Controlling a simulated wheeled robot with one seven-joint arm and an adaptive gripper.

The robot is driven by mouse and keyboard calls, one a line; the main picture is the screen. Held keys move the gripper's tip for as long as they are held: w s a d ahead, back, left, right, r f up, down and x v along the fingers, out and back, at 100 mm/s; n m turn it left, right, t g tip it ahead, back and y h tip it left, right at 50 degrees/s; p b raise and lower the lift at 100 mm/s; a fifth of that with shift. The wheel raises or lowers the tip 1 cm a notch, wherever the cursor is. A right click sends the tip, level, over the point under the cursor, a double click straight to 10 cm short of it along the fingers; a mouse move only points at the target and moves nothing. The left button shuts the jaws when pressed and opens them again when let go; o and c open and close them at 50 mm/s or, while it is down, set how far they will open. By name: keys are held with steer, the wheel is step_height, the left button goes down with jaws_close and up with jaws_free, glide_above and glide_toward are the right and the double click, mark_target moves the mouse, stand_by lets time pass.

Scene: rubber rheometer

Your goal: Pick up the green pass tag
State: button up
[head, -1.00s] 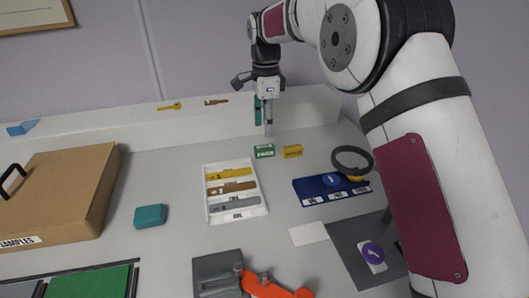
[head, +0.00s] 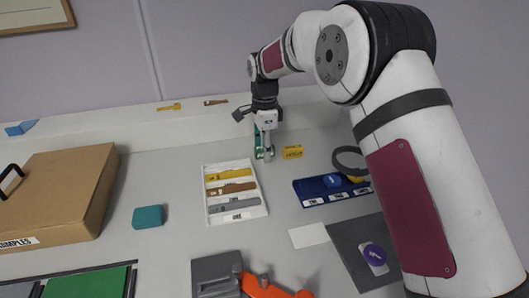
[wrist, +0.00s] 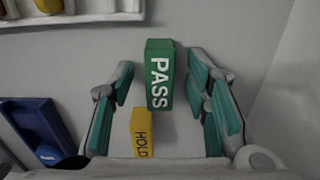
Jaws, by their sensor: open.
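The green pass tag (wrist: 159,75) lies on the grey tabletop, with white PASS lettering, between the open fingers of my gripper (wrist: 163,105) in the wrist view. The fingers have teal pads, with a gap to the tag on each side. In the head view my gripper (head: 264,154) points down at the tag, which is mostly hidden behind the fingers; a bit of green (head: 258,153) shows there. The yellow hold tag (head: 292,152) lies just to the right; it also shows in the wrist view (wrist: 141,133), near the left finger.
A white tray (head: 238,217) with yellow, brown and grey pieces lies in front of my gripper. A blue tray (head: 311,201) is to the right. A teal block (head: 148,217) and cardboard box (head: 75,190) are left. A raised ledge (head: 100,135) runs behind.

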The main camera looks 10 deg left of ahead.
jaws_close()
steer(key=shift+r, duration=0.1)
